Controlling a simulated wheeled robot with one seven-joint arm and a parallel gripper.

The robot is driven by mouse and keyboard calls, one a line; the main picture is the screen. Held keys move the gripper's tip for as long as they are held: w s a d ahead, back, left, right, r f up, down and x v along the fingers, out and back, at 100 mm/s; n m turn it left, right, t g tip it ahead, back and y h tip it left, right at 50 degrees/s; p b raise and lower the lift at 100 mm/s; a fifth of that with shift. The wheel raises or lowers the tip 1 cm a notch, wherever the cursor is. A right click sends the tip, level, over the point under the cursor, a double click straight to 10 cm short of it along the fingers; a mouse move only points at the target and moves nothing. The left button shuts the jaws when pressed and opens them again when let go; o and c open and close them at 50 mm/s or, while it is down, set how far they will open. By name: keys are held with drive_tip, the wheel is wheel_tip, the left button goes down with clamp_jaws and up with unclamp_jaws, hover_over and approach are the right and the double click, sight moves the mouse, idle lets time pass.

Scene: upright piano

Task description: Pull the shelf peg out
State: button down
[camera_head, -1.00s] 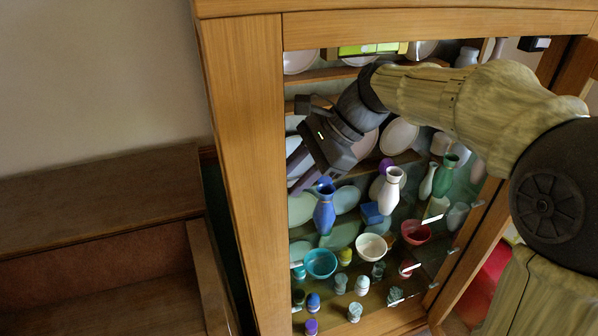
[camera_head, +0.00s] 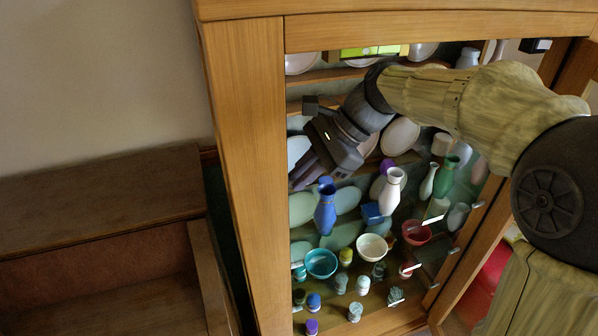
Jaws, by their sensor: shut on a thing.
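My gripper (camera_head: 303,180) is inside the wooden cabinet (camera_head: 245,180), close to the inner face of its left side post. Its dark fingers point down and left, just above the glass shelf that carries the vases. The fingers are closed together on something small. The shelf peg itself cannot be made out; the fingers and the shadow there hide it.
A blue vase (camera_head: 325,212) stands just below my gripper, with a white vase (camera_head: 391,190) to its right. Green vases (camera_head: 445,176) stand further right. A teal bowl (camera_head: 321,263), a cream bowl (camera_head: 372,247), a red bowl (camera_head: 416,232) and several small jars crowd the lower area.

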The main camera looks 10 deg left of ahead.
drive_tip(key=shift+w+d+p, duration=0.45)
drive_tip(key=shift+w+d, duration=0.05)
drive_tip(key=shift+d, duration=0.4)
drive_tip(key=shift+w+d+p, duration=0.35)
drive_tip(key=shift+w+d, duration=0.05)
drive_tip(key=shift+d, duration=0.25)
drive_tip(key=shift+w+d+p, duration=0.3)
drive_tip(key=shift+w+d, duration=0.05)
drive_tip(key=shift+d, duration=0.25)
